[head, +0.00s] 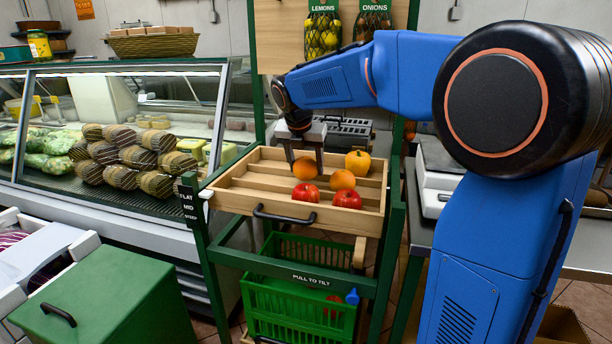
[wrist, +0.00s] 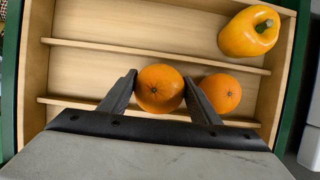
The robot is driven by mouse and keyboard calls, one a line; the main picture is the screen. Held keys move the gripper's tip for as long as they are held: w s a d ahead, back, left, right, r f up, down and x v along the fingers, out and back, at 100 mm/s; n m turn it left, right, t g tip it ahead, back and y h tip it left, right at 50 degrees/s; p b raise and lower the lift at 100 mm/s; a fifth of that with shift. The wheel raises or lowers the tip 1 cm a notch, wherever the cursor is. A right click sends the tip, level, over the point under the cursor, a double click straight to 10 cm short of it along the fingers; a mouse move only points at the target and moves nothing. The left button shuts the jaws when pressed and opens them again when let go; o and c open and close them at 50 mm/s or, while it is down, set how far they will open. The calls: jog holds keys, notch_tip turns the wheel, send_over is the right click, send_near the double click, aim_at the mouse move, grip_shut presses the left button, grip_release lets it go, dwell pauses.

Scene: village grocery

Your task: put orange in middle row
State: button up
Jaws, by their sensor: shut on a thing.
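My gripper (head: 306,155) is shut on an orange (wrist: 160,90), with one finger on each side of it, over the tilted wooden tray (head: 235,199). In the head view the held orange (head: 305,168) appears at the middle row; I cannot tell whether it touches the tray floor. A second orange (head: 342,180) lies in the middle row just right of it, close to the right finger in the wrist view (wrist: 221,93). A yellow pepper (head: 358,163) is in the back row. Two red apples (head: 306,192) (head: 347,198) are in the front row.
The tray has wooden slats between rows and a dark front handle (head: 284,216). Its middle row is bare to the left of the held orange. A green crate (head: 300,306) stands below. A glass display case (head: 110,140) is at the left, a scale (head: 437,175) at the right.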

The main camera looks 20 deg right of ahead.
aim_at(306, 175)
jog(key=shift+f, duration=1.55)
jog(key=shift+f, duration=0.1)
jog(key=o, duration=1.2)
jog(key=v, duration=1.2)
jog(key=shift+w, duration=0.1)
